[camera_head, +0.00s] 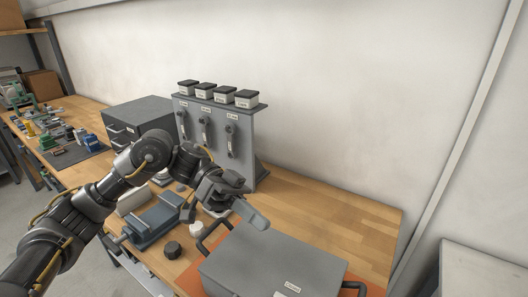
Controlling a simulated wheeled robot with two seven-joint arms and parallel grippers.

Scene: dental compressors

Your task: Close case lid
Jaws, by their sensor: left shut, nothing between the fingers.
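The grey case (270,265) lies on an orange mat (369,288) at the front of the wooden bench. Its lid looks shut, with a flat top and a small white label facing the front. My left gripper (262,222) is shut and empty, above the far left edge of the case. I cannot tell whether it touches the lid. My right gripper is not in the picture.
A grey rack (216,139) with several small black-lidded containers stands behind my left arm. A blue-grey vise (152,222), a dark round knob (172,250) and a white cap (197,229) lie left of the case. The bench's back right (340,215) is clear.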

